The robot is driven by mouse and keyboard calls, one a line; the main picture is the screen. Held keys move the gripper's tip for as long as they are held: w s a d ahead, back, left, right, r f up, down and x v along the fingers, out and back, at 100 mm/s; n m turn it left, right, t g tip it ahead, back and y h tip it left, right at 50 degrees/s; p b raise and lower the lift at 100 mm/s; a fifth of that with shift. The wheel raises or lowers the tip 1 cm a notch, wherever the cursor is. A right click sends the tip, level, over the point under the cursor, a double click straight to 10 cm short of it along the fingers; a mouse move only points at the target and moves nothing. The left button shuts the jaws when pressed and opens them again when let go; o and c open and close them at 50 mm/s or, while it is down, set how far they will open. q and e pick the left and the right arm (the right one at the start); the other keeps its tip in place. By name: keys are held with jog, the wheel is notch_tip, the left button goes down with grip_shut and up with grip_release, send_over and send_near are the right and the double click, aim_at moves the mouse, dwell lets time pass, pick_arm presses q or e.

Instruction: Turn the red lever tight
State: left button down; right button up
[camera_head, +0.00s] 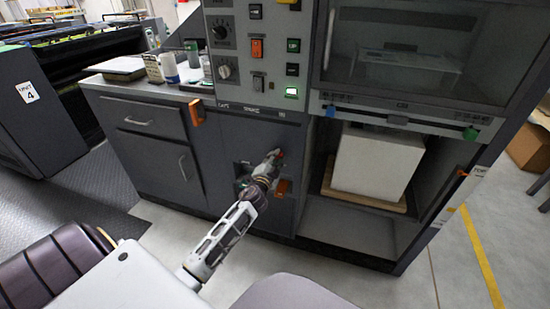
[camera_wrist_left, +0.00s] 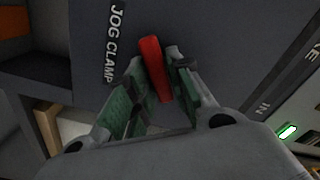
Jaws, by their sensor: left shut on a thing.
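The red lever (camera_wrist_left: 155,66) shows in the left wrist view on a dark grey panel, beside the label "JOG CLAMP". It sits between the two green-padded fingers of my left gripper (camera_wrist_left: 156,92), which is shut on it. In the head view my left gripper (camera_head: 274,158) reaches the front panel of the machine (camera_head: 292,140), below the control buttons. The lever is mostly hidden there by the gripper. My right gripper is not in either view.
To the right is an open bay with a white block (camera_head: 368,160) on a wooden board. A counter (camera_head: 150,88) with small items stands at left. The grey floor in front is clear.

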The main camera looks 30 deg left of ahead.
pick_arm(q)
jog(key=m, duration=0.3)
jog(key=shift+d+f+m+p, duration=0.1)
jog(key=shift+m+p, duration=0.2)
jog(key=shift+m, duration=1.1)
jog(key=shift+f+m, duration=0.15)
jog(key=shift+m, duration=0.45)
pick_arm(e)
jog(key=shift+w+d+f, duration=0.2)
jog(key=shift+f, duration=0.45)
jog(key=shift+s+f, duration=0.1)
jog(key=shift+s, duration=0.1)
pick_arm(q)
jog(key=c, duration=1.4)
grip_release()
